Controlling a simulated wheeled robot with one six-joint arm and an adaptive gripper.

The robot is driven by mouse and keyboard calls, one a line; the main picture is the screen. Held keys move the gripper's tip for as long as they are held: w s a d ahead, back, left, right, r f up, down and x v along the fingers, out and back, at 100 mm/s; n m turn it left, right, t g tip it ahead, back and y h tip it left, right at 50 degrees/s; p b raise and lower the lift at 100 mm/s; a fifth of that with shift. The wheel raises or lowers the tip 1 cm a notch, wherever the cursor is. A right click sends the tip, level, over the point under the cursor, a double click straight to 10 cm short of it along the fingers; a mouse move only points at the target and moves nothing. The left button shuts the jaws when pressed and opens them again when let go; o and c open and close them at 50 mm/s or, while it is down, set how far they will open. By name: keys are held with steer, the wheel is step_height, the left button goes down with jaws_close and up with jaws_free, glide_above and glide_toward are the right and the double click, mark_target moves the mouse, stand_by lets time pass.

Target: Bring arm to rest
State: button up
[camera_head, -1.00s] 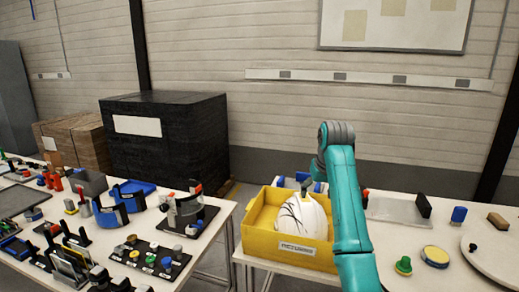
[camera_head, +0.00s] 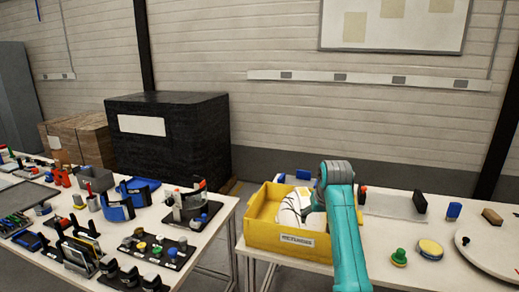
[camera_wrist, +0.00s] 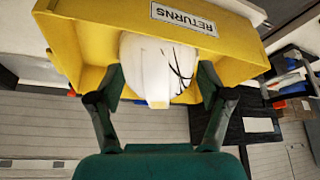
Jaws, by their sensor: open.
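A white helmet shell (camera_head: 288,213) with dark streaks lies in the yellow bin (camera_head: 262,236) labelled RETURNS on the right table. My gripper is mostly hidden behind my teal arm in the head view; its dark end shows at the bin's right side, close to the shell. In the wrist view my gripper (camera_wrist: 160,88) is open, its two dark fingers spread wide. The shell (camera_wrist: 152,62) shows between and beyond the fingers, with the yellow bin (camera_wrist: 90,30) around it. I cannot tell whether a finger touches the shell.
The right table also holds a green knob (camera_head: 399,257), a yellow disc (camera_head: 430,248) and a pale tray (camera_head: 395,206). The left table is crowded with stands and small parts. A black wrapped crate (camera_head: 168,140) stands behind.

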steer(key=s+f+t, duration=0.1)
steer(key=s+f, duration=0.4)
steer(key=f, duration=0.7)
steer(key=s+f+t, duration=0.1)
steer(key=s+f, duration=0.4)
steer(key=f, duration=0.7)
steer(key=s+f+t, duration=0.1)
steer(key=s+f, duration=0.4)
steer(key=s, duration=0.5)
steer(key=s+f+t, duration=0.1)
steer(key=s+f, duration=0.5)
steer(key=s, duration=0.3)
steer(key=s+r+t, duration=0.3)
steer(key=s, duration=2)
steer(key=s+r+t, duration=0.2)
steer(key=s+r, duration=1.4)
steer(key=r, duration=0.1)
steer(key=shift+s+r+m+t, duration=0.2)
steer(key=shift+s+m+t, duration=0.1)
steer(key=shift+s+m, duration=0.1)
